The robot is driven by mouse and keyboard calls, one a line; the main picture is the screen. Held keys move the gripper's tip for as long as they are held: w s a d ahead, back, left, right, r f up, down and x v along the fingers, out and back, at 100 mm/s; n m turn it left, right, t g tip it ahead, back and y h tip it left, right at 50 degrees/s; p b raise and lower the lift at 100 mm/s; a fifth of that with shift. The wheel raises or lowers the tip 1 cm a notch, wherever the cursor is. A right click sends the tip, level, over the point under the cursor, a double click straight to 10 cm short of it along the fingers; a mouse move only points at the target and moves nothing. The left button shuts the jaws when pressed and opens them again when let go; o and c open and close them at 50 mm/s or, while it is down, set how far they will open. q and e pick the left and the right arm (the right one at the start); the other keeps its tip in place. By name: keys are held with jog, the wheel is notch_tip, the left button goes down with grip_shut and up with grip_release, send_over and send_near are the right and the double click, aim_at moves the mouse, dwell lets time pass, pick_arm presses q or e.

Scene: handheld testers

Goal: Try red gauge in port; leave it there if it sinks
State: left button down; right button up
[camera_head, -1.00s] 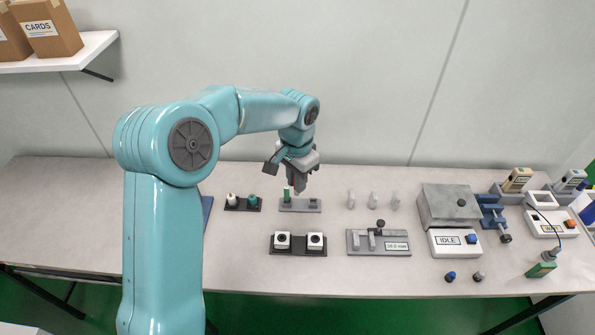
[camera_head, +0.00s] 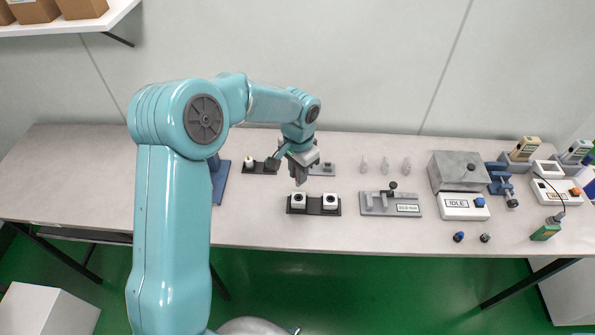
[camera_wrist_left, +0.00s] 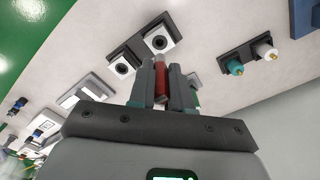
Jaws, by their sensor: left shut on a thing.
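My left gripper (camera_head: 300,182) is shut on the red gauge (camera_wrist_left: 162,78), a slim red cylinder with a grey end, seen between the fingers in the left wrist view; the fingers hide it in the head view. Two white port blocks with round black holes, left (camera_head: 298,200) and right (camera_head: 329,201), sit on a dark base. The gripper is just behind and above the left block in the head view. The ports also show in the left wrist view (camera_wrist_left: 122,67), apart from the gauge. My right gripper is not in view.
A grey stand (camera_head: 326,170) is partly behind the gripper. A dark holder with white and teal plugs (camera_head: 251,162) is to its left. A grey gauge fixture (camera_head: 378,205), an IDLE box (camera_head: 462,205) and small knobs (camera_head: 459,237) lie right. The table's front edge is close to the ports.

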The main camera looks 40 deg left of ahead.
pick_arm(q)
jog(key=shift+f, duration=0.2)
jog(key=shift+f+b, duration=0.45)
jog(key=shift+b, duration=0.15)
jog(key=shift+f+b, duration=1.3)
jog(key=shift+f, duration=0.5)
jog(key=shift+w, duration=0.1)
jog(key=shift+f+b, duration=0.55)
jog(key=shift+f, duration=0.05)
jog(key=shift+r, duration=0.2)
jog(key=shift+r+p, duration=0.4)
dwell(0.9)
jog(key=shift+f+b, duration=0.55)
jog(key=shift+f, duration=0.05)
dwell(0.4)
